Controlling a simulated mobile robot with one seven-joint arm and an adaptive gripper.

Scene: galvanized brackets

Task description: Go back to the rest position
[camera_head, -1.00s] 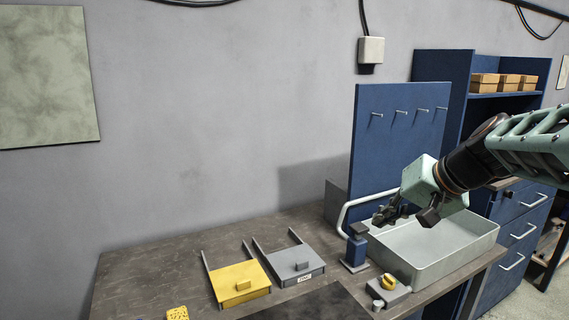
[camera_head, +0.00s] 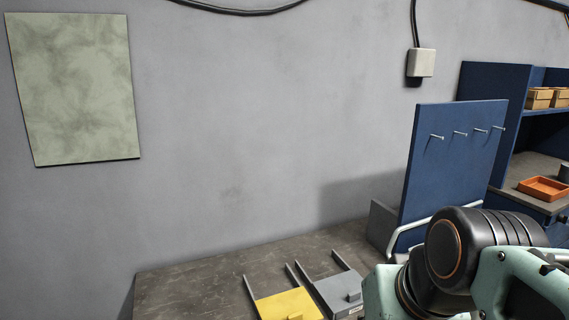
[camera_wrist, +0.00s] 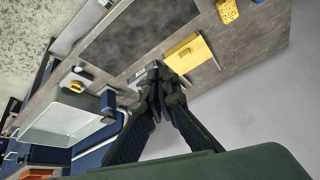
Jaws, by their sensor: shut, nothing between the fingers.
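My gripper (camera_wrist: 158,83) shows in the wrist view, its dark fingers shut together with nothing between them. It is in the air above the workbench, and how high I cannot tell. In the head view my arm fills the lower right, and the gripper itself is out of the picture there.
The workbench (camera_head: 190,285) carries a yellow bracket (camera_head: 290,305) and a grey bracket (camera_head: 340,290). A blue pegboard (camera_head: 450,165) with several hooks stands behind my arm. The wrist view shows a pale basin (camera_wrist: 65,122). An orange tray (camera_head: 543,188) sits at the right.

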